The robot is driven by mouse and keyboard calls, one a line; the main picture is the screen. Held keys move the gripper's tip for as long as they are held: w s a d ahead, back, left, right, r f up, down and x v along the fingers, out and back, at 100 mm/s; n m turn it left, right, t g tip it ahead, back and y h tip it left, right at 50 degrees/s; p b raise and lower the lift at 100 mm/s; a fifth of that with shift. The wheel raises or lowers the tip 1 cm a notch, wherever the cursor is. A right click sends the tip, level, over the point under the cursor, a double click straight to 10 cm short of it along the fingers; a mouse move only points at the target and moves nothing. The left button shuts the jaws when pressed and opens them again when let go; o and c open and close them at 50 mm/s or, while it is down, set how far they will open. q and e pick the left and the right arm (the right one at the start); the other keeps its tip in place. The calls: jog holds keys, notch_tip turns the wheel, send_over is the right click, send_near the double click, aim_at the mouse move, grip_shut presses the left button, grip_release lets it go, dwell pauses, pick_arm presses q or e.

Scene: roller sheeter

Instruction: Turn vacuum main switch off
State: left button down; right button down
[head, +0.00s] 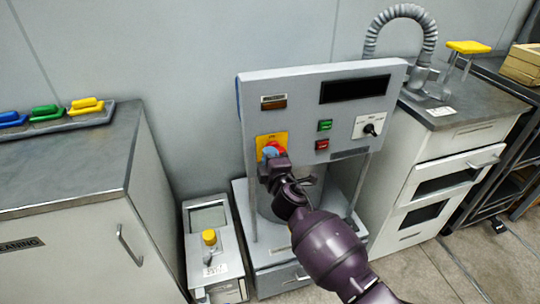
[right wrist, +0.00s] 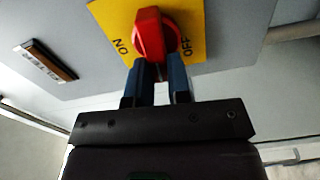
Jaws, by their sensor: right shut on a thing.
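The vacuum main switch is a red rotary knob (right wrist: 152,35) on a yellow plate (right wrist: 197,15), with ON lettered at its left and OFF at its right in the right wrist view. Its raised grip stands roughly upright in that view, between the two labels; its exact setting is hard to tell. In the head view the yellow plate (head: 263,140) is at the lower left of the grey machine panel. My right gripper (right wrist: 158,72) is shut on the red knob, with its blue fingers on either side of it. In the head view, my right gripper (head: 273,156) partly covers the knob. My left gripper is out of view.
The panel also has a green button (head: 325,125), a red button (head: 322,145) and a black selector knob (head: 370,129). A low box with a yellow knob (head: 209,237) stands at the left. Cabinets flank the machine; a grey hose (head: 400,12) arches at the right.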

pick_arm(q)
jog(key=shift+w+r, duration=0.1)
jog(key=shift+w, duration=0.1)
pick_arm(e)
jog(key=shift+f+n, duration=0.1)
jog(key=shift+n, duration=0.4)
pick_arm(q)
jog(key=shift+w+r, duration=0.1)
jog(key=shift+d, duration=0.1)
pick_arm(e)
jog(key=c, duration=1.3)
grip_release()
jog(key=shift+o, duration=1.2)
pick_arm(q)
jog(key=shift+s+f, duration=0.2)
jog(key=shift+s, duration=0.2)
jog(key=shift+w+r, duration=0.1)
pick_arm(e)
jog(key=shift+s, duration=0.15)
